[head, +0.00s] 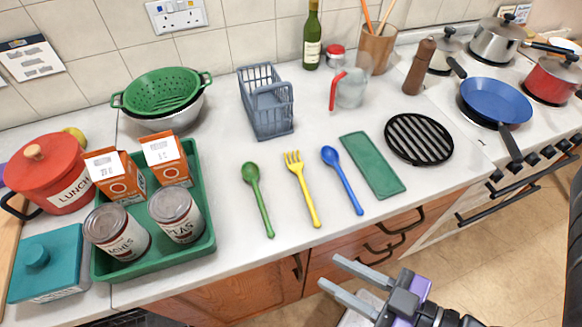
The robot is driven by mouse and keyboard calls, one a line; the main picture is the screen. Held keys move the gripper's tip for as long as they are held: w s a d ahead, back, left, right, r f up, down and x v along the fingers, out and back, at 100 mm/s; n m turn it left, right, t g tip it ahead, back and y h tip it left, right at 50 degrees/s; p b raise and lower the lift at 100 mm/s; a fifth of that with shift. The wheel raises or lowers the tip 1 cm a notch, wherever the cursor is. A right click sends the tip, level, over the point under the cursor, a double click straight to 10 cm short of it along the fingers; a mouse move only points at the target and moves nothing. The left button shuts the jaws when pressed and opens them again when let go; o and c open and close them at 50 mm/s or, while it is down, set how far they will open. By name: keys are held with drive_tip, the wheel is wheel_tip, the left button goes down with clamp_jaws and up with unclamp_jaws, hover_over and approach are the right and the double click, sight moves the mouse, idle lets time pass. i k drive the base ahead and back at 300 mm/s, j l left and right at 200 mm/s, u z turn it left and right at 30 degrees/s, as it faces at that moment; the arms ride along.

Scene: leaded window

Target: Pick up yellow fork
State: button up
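The yellow fork (301,189) lies flat on the white counter, its tines toward the wall and its handle toward the front edge. A green spoon (257,199) lies to its left and a blue spoon (342,180) to its right, both apart from it. My gripper (328,272) is in front of the counter at the lower right of the fork, apart from it. Its two grey fingers are spread and nothing is between them.
A green tray (208,236) with cans and cartons stands left of the utensils. A grey basket (266,101) stands behind them. A green mat (372,165) and black trivet (419,139) lie to the right. Drawer handles (407,220) project below the counter edge.

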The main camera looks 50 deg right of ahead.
sight(296, 169)
drive_tip(key=k+j+z, duration=0.25)
drive_tip(key=k, duration=0.2)
drive_tip(key=k+j+z, duration=0.3)
drive_tip(key=k, duration=0.15)
drive_tip(key=l, duration=0.1)
